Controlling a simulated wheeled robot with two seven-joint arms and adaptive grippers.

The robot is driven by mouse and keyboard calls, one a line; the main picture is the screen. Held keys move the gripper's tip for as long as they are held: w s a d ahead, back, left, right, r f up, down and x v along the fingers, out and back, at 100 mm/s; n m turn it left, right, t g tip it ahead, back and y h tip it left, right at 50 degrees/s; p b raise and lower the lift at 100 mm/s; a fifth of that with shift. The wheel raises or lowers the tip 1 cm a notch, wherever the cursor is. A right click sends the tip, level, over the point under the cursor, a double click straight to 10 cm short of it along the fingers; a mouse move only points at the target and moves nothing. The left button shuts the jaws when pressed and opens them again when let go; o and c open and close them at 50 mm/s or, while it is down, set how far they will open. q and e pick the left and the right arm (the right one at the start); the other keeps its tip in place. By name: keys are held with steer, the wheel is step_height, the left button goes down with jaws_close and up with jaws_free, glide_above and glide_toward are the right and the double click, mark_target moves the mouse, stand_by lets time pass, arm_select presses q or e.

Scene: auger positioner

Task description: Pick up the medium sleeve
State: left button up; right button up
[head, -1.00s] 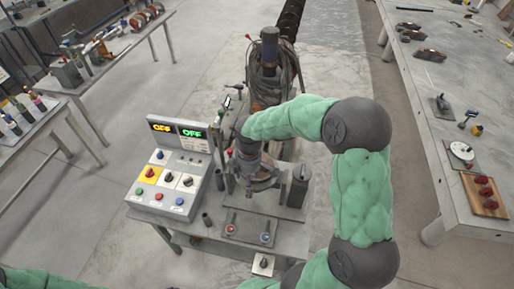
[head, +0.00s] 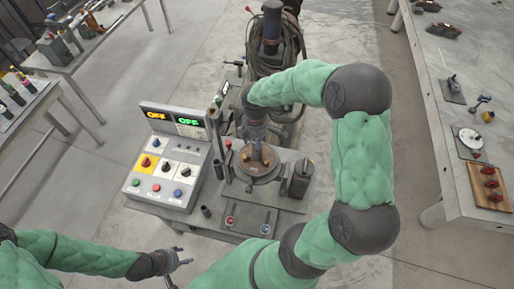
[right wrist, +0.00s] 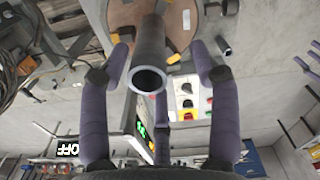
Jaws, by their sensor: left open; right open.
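A hollow grey sleeve (right wrist: 149,78) stands in the middle of the right wrist view, its open end facing the camera. My right gripper (right wrist: 163,66) is open, its purple fingers spread around the sleeve with gaps visible on both sides. In the head view, the right gripper (head: 257,152) is over the round brown plate (head: 247,176). Two upright grey tubes, a taller one (head: 218,169) and a shorter one (head: 205,211), stand left of the plate. I cannot tell which tube matches the wrist view. My left gripper (head: 176,266) is open and empty at the lower left.
A control panel (head: 180,146) with buttons and lit OFF displays stands left of the plate. A hose-wrapped machine (head: 270,40) stands behind. A small plate with red and blue knobs (head: 248,221) lies in front. A long table (head: 440,110) is at right.

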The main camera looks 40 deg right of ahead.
steer(key=f, duration=0.4)
steer(key=d+f+p, duration=0.1)
steer(key=f, duration=0.1)
steer(key=shift+w, duration=0.35)
jaws_close()
